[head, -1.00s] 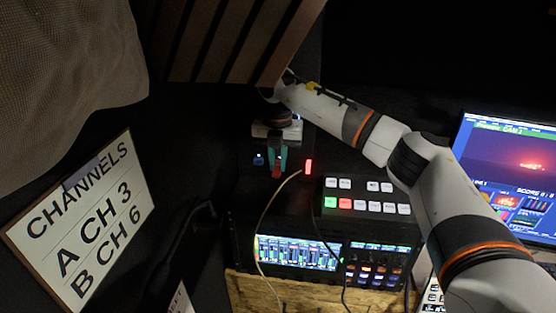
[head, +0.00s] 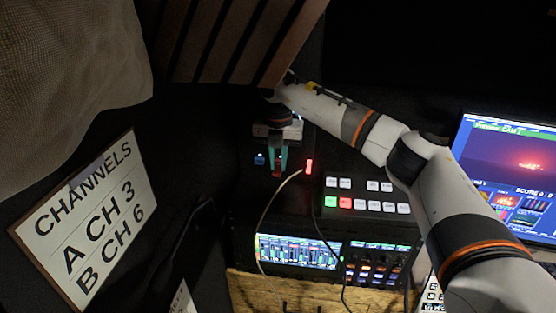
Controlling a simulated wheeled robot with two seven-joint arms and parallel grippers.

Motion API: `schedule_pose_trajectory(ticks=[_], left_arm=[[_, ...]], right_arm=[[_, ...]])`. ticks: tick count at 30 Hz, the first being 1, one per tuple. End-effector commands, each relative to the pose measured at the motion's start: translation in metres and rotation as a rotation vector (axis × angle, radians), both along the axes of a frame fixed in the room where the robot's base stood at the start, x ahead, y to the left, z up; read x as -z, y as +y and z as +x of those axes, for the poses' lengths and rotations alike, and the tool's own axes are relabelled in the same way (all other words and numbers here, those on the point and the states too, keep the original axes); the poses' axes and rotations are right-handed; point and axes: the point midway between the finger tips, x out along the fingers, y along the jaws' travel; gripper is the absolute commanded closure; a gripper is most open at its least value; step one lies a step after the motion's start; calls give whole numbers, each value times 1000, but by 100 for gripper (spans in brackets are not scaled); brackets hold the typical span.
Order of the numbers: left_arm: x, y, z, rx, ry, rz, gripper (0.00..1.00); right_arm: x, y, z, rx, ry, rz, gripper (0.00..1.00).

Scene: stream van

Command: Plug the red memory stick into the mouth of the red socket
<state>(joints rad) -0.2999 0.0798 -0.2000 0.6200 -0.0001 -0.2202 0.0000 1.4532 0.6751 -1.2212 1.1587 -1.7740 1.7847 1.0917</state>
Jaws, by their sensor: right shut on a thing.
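My right gripper (head: 277,164) reaches down from the top middle with its fingers pointing toward the dark panel behind the rack. It is shut on the red memory stick (head: 277,172), of which only a small red part shows between the fingertips. A glowing red piece (head: 309,167) stands just to the right of the gripper; it may be the red socket, but its mouth cannot be made out. The stick is apart from it, to its left. A small blue-lit piece (head: 259,159) sits left of the gripper. My left gripper is not in view.
A button panel (head: 367,196) stands right of the gripper, above a rack unit with a lit screen (head: 298,252). A pale cable (head: 268,208) runs up close to the red piece. A monitor (head: 510,170) stands at right, a channel sign (head: 88,220) at left.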

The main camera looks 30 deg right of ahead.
Motion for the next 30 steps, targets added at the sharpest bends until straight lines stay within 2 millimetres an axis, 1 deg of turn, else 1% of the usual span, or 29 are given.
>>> schedule_pose_trajectory(ticks=[1,17,30], left_arm=[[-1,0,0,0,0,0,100],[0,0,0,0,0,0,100],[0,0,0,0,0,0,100]], right_arm=[[-7,-3,1,10,-15,4,100],[-7,0,-1,9,-12,3,100],[-2,0,-2,6,-10,3,100]])
